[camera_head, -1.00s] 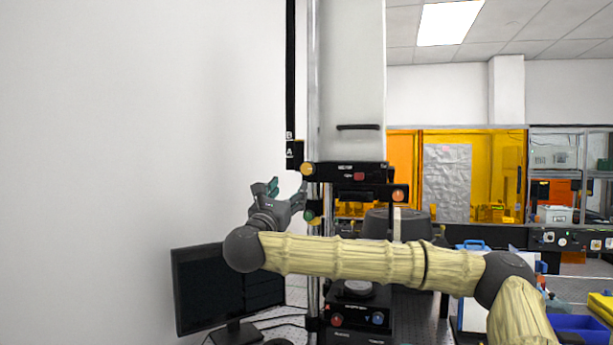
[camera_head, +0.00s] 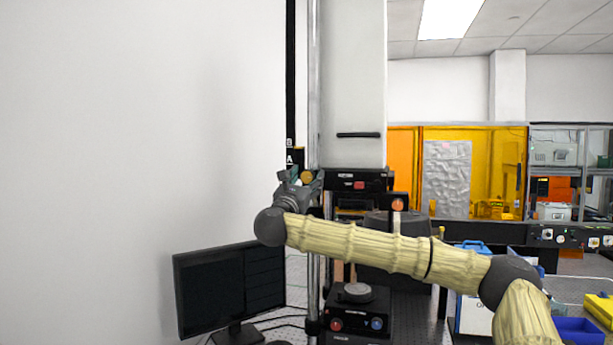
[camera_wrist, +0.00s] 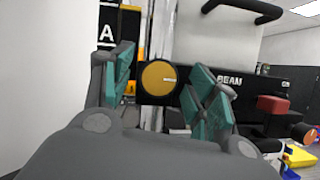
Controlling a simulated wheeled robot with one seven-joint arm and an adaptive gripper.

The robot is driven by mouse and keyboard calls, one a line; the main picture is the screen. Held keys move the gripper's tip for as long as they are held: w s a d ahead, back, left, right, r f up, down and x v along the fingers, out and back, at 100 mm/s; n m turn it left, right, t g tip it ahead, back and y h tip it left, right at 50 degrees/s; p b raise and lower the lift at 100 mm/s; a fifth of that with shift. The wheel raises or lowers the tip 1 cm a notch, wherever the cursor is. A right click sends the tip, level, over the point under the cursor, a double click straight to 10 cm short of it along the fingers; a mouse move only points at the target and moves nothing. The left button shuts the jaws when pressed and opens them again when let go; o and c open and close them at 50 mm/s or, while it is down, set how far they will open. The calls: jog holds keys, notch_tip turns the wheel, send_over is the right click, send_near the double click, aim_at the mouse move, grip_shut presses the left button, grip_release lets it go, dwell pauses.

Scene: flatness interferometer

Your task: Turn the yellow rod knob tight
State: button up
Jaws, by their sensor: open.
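The yellow rod knob (camera_wrist: 159,79) is a round yellow disc with a dark rim, in front of the shiny vertical rod in the wrist view. In the head view the knob (camera_head: 307,177) shows at the left end of the black unit on the rod (camera_head: 314,90). My gripper (camera_wrist: 159,88) is open, with one teal-padded finger left of the knob and the other right of it. The knob appears between the fingers with a gap on each side. Whether the fingertips reach as far as the knob, I cannot tell. In the head view my gripper (camera_head: 303,180) partly overlaps the knob.
The black unit (camera_wrist: 240,88) with a red button (camera_wrist: 272,105) lies right of the fingers. A grey-white column with a dark handle (camera_head: 358,135) rises above. An orange knob (camera_head: 397,204) sits lower right. A monitor (camera_head: 228,285) stands below left.

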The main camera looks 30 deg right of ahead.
jog(key=c, duration=1)
